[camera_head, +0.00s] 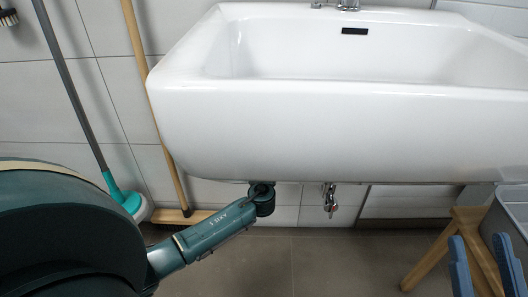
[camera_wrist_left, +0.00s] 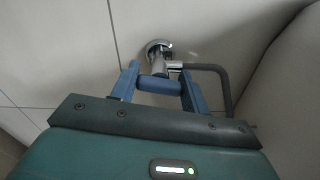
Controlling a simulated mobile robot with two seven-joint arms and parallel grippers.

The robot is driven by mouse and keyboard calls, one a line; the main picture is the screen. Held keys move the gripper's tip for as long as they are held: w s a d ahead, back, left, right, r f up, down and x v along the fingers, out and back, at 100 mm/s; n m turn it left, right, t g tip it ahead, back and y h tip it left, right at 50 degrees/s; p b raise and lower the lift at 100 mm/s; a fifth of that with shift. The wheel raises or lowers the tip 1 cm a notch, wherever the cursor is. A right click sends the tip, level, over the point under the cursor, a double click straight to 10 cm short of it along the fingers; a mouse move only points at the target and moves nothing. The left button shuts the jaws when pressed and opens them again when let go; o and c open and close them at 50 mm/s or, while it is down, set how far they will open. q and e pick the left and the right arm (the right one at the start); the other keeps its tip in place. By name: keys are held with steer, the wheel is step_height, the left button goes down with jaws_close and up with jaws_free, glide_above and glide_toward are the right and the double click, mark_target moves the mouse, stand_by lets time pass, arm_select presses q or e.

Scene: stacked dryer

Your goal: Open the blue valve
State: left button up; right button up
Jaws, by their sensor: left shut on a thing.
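The blue valve (camera_wrist_left: 160,85) shows in the left wrist view as a blue bar-shaped handle in front of a chrome wall fitting (camera_wrist_left: 158,52). My left gripper (camera_wrist_left: 158,82) has its blue fingers on both sides of the handle and is shut on it. In the head view my left arm reaches under the sink, and the left fingers and the blue valve are hidden there. My right gripper (camera_head: 478,240) is at the lower right of the head view, its two blue fingers apart with nothing seen between them.
A white sink (camera_head: 300,125) overhangs my left arm. A chrome tap (camera_head: 330,200) shows below it. A grey pipe (camera_wrist_left: 222,80) runs close beside the left fingers. A wooden stool (camera_head: 440,255) and grey bin (camera_head: 510,225) are near my right gripper. A mop (camera_head: 85,110) leans at left.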

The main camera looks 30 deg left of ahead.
arm_select(q)
steer(key=shift+f+n+b, duration=0.1)
steer(key=shift+n+b, duration=0.7)
steer(key=shift+n, duration=0.5)
arm_select(e)
steer(key=shift+d+r+n+t+y, duration=0.15)
steer(key=shift+r+n+t+y, duration=0.15)
steer(key=shift+r+n+y, duration=0.9)
arm_select(q)
steer(key=o, duration=1)
